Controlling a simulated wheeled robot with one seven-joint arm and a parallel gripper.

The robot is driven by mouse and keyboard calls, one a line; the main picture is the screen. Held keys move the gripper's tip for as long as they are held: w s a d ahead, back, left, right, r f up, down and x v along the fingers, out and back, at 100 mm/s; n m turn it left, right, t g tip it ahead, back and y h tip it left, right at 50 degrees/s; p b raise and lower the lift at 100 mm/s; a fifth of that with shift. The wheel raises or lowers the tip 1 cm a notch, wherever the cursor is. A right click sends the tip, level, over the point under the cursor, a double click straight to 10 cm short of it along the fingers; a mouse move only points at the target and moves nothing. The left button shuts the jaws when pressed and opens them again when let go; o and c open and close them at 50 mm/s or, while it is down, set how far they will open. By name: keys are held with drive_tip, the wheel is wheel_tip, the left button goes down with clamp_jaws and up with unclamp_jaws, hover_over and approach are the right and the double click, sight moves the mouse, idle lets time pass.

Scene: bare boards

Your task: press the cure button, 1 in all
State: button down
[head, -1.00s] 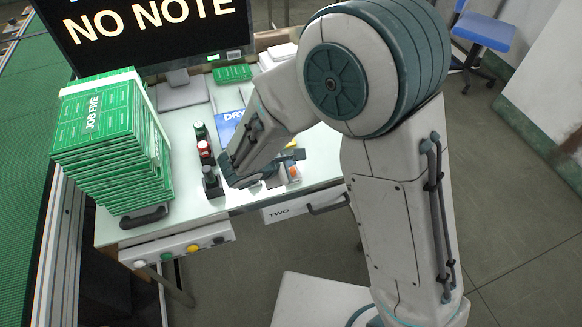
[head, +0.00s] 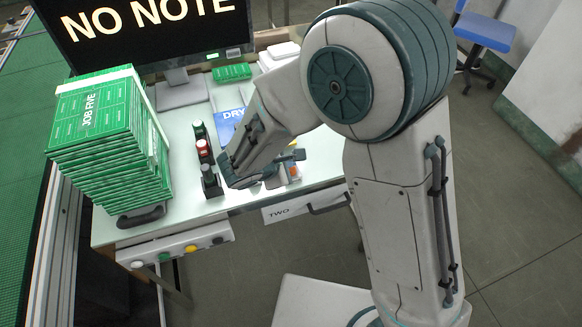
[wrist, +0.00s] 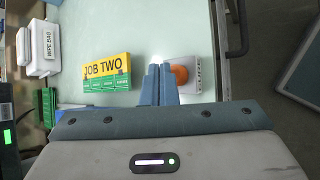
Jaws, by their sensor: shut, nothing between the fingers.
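An orange round button on a pale grey box (wrist: 197,73) lies just right of my fingertips in the wrist view; its sideways lettering is too small to read surely. The box also shows in the head view, with its orange part (head: 294,172) beside my gripper. My gripper (wrist: 158,68) is shut and empty, its fingers side by side over the bench. In the head view my gripper (head: 298,155) is partly hidden by my wrist.
A yellow-green JOB TWO pack (wrist: 107,72) lies left of the fingers. A white labelled container (wrist: 38,48) stands farther left. A front panel (head: 180,247) carries several coloured buttons.

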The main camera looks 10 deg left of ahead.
drive_tip(key=shift+f+b, duration=0.5)
drive_tip(key=shift+b, duration=0.15)
idle(0.6)
drive_tip(key=shift+r, duration=0.15)
drive_tip(key=shift+r+p, duration=0.5)
drive_tip(key=shift+r, duration=0.3)
drive_tip(key=shift+r+p, duration=1.55)
drive_tip(key=shift+r, duration=0.95)
